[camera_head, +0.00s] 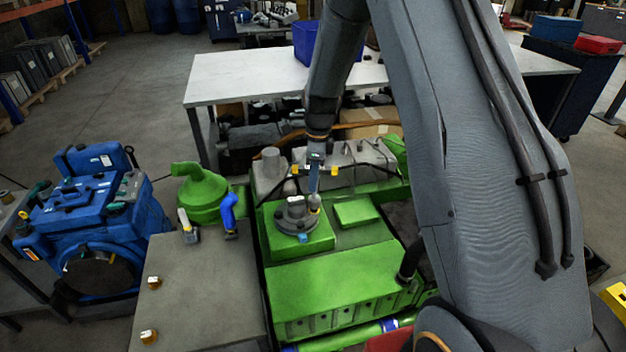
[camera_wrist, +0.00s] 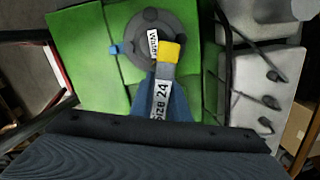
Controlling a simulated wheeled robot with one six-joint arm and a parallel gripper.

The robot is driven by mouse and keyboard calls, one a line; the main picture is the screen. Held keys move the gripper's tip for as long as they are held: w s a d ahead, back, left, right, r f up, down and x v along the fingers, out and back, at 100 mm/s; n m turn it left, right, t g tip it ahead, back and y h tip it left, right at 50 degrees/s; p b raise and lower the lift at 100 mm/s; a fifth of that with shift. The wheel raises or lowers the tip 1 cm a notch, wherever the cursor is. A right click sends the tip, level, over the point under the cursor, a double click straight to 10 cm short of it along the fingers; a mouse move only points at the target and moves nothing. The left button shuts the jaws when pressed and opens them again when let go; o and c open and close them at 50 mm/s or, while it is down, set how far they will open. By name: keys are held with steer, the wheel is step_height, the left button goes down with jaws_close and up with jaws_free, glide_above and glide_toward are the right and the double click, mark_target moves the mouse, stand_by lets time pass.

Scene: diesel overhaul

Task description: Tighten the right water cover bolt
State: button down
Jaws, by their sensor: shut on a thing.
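The water cover is a dark grey round flange (camera_head: 291,222) on the green engine block. It also shows in the wrist view (camera_wrist: 138,62), with a "Water" label. A blue bolt (camera_head: 303,238) sits at its near edge and shows at the flange's left in the wrist view (camera_wrist: 115,49). My gripper (camera_head: 316,160) is shut on a tool labelled "Size 24" (camera_wrist: 160,98), which has a yellow part (camera_wrist: 169,52). The tool points down, its lower end (camera_head: 314,204) at the flange's right edge. That end hides the bolt there; I cannot tell whether they touch.
A grey table (camera_head: 200,290) at the left holds a yellow-topped tool (camera_head: 186,226) and a blue-handled tool (camera_head: 229,215). A green funnel-shaped part (camera_head: 200,190) stands behind it. A silver cover (camera_head: 350,160) rises behind the flange. A white workbench (camera_head: 240,82) stands further back.

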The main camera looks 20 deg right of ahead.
steer(key=n, duration=0.7)
steer(key=shift+n, duration=0.4)
steer(key=n, duration=0.3)
steer(key=shift+s+d+n+g+b, duration=0.1)
steer(key=shift+n+g+b, duration=0.2)
steer(key=shift+b, duration=0.05)
steer(key=n, duration=0.3)
steer(key=shift+n, duration=0.4)
steer(key=n, duration=0.6)
steer(key=shift+s+n+h, duration=0.15)
steer(key=shift+n+h, duration=0.25)
steer(key=n, duration=0.6)
steer(key=shift+d, duration=0.1)
